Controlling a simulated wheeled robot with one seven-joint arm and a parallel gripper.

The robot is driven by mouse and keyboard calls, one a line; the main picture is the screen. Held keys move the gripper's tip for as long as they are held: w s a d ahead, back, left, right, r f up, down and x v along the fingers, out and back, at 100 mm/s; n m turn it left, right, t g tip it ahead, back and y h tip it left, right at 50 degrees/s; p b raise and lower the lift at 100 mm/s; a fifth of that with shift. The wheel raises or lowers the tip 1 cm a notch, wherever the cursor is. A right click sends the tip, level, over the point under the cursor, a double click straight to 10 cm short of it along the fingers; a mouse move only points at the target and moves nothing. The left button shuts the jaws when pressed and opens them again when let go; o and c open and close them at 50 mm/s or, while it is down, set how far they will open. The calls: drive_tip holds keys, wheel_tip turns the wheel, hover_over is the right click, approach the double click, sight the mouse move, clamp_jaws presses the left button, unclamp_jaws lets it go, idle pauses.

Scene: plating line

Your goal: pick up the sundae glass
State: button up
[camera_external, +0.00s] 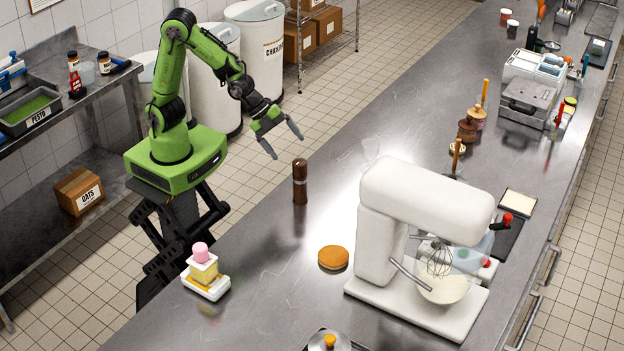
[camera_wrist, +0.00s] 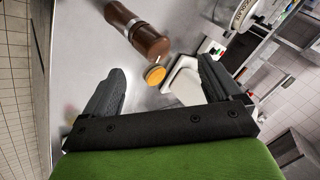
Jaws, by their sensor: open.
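I cannot clearly make out a sundae glass. Faint, clear glass-like outlines (camera_external: 372,148) show on the steel counter (camera_external: 345,190), right of my gripper and behind the stand mixer; I cannot tell whether they are the glass. My gripper (camera_external: 283,144) is open and empty, raised near the counter's left edge, above and left of the brown pepper mill. In the wrist view its two fingers (camera_wrist: 162,72) are spread wide with nothing held between them. No sundae glass can be recognised in the wrist view.
The brown pepper mill (camera_external: 300,182) stands upright near my gripper. A white stand mixer (camera_external: 425,195) with a bowl fills the front right. Jars with sticks (camera_external: 467,130) stand farther back. Bare counter lies between mill and mixer.

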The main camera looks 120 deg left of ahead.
drive_tip(key=w+a+f+m+y+p, duration=0.1)
drive_tip(key=w+a+f+m+y, duration=0.15)
drive_tip(key=a+m, duration=0.2)
drive_tip(key=w+a+f+m+y+p, duration=0.1)
drive_tip(key=a+f+m+p, duration=0.15)
drive_tip(key=a, duration=0.35)
drive_tip(key=m+t+y+b, duration=0.2)
drive_tip(key=m+t+y, duration=0.15)
drive_tip(key=m, duration=0.85)
approach(370, 150)
drive_tip(key=s+a+f, duration=0.2)
drive_tip(key=s, duration=0.1)
drive_tip(key=b+x, duration=0.1)
drive_tip(key=x, duration=0.5)
drive_tip(key=b+x, duration=0.2)
drive_tip(key=x, duration=0.4)
drive_tip(key=shift+w+d+r, duration=0.15)
drive_tip(key=shift+w+r, duration=0.05)
drive_tip(key=shift+r, duration=0.15)
drive_tip(key=c, duration=1.2)
